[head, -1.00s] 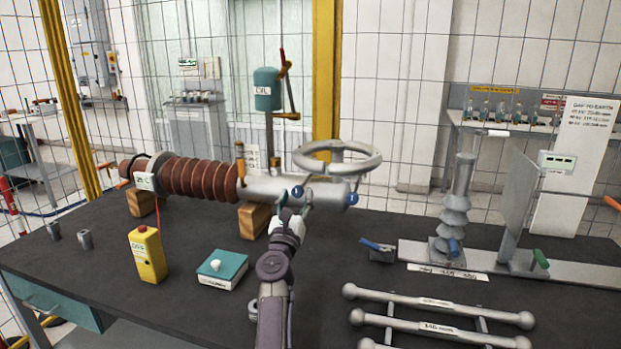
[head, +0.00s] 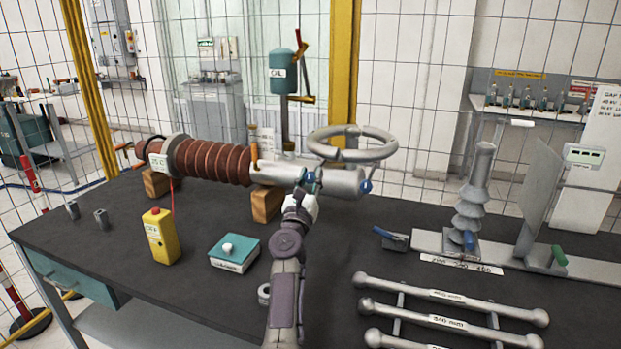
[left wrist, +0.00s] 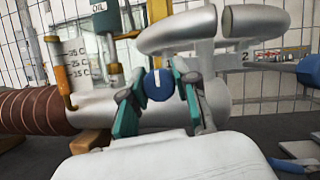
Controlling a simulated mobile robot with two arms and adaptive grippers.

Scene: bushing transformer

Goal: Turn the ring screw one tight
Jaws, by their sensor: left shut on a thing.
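A grey metal bushing body (head: 345,182) with a ribbed brown insulator (head: 212,160) lies across wooden blocks on the dark table. Two round blue screws sit on its front: one (head: 311,178) near the middle, and one (head: 365,186) at the right end. My left gripper (head: 308,187) is at the middle screw. In the left wrist view, its teal fingers (left wrist: 160,88) are shut on either side of this blue screw (left wrist: 160,84), whose white mark stands near upright. My right gripper is not in view.
A large grey ring (head: 352,144) stands above the bushing's right part. A yellow box (head: 160,236) and a teal-topped box (head: 234,253) stand in front left. Grey rods (head: 450,298) lie at front right, with an insulator stand (head: 476,195) behind. Wire mesh stands behind the table.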

